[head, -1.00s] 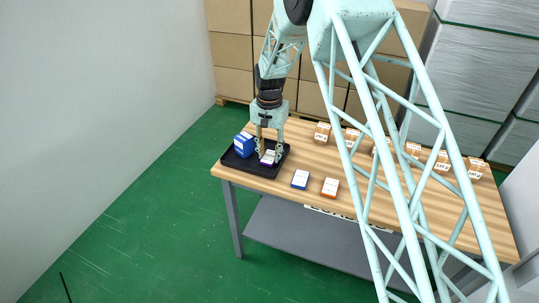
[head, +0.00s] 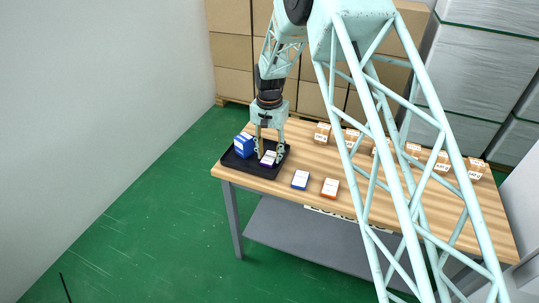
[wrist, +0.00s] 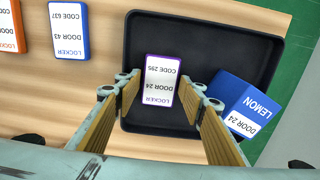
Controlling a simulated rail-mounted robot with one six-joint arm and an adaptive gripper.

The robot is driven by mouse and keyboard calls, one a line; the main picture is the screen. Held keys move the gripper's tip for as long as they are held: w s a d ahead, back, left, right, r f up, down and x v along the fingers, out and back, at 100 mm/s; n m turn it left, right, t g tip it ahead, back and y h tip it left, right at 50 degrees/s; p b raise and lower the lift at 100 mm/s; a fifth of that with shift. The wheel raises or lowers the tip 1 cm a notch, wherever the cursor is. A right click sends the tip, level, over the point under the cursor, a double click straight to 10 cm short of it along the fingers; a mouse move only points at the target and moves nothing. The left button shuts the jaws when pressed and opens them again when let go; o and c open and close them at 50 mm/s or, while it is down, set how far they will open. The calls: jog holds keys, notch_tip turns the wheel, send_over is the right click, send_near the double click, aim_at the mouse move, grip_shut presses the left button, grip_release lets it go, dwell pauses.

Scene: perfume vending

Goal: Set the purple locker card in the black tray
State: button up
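The purple locker card (head: 268,159) lies flat in the black tray (head: 257,171), at the left end of the table. In the wrist view the card (wrist: 160,82) reads DOOR 24, CODE 295, and the tray (wrist: 215,33) surrounds it. My gripper (head: 268,157) points down over the tray; in the wrist view my gripper (wrist: 160,90) is open, with one finger on each side of the card and slim gaps between them. A blue LEMON box (head: 244,145) labelled DOOR 24 stands in the tray, left of the card; it also shows in the wrist view (wrist: 247,105), beside the right finger.
A blue locker card (head: 300,179) and an orange locker card (head: 330,188) lie on the wooden table (head: 290,150) right of the tray. Several small brown boxes (head: 322,132) stand along the table's back. My lattice arm link hides part of the table.

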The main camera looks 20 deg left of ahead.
aim_at(270, 157)
notch_tip(270, 157, up, 12)
jog(key=p, duration=0.1)
jog(key=shift+p, duration=0.3)
dwell(0.3)
dwell(0.6)
jog(key=shift+d+r, duration=0.1)
